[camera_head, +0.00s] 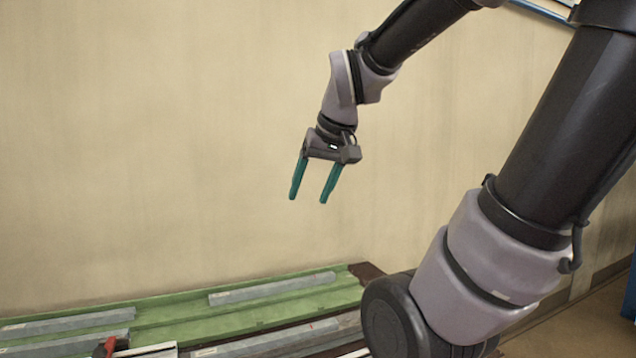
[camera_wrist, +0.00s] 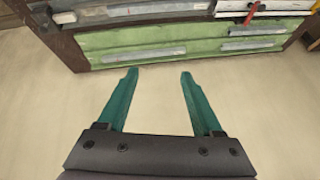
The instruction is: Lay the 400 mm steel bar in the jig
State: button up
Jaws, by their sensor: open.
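My gripper (camera_head: 312,197) is open and empty, with two teal fingers. It hangs in the air in front of the wall, well above the bench, and its fingers also show in the wrist view (camera_wrist: 158,75). Several grey steel bars lie on the bench: one at the back right (camera_head: 272,288), one at the back left (camera_head: 68,322), one at the front left (camera_head: 72,345) and one at the front middle (camera_head: 270,341). Small labels on them are unreadable, so I cannot tell which is 400 mm. I cannot make out the jig for certain.
The green bench top (camera_head: 190,328) has raised strips and a dark brown end (camera_head: 364,272). A red-handled tool (camera_head: 106,347) stands at its front, partly cut off; it also shows in the wrist view (camera_wrist: 252,14). My arm hides the bench's right front. The air around my gripper is clear.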

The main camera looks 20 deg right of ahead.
jog(key=s+m, duration=0.1)
jog(key=s+r, duration=0.1)
jog(key=s+r+m+t, duration=0.1)
jog(key=shift+s+m+y, duration=0.25)
jog(key=shift+m+y, duration=0.05)
dwell(1.2)
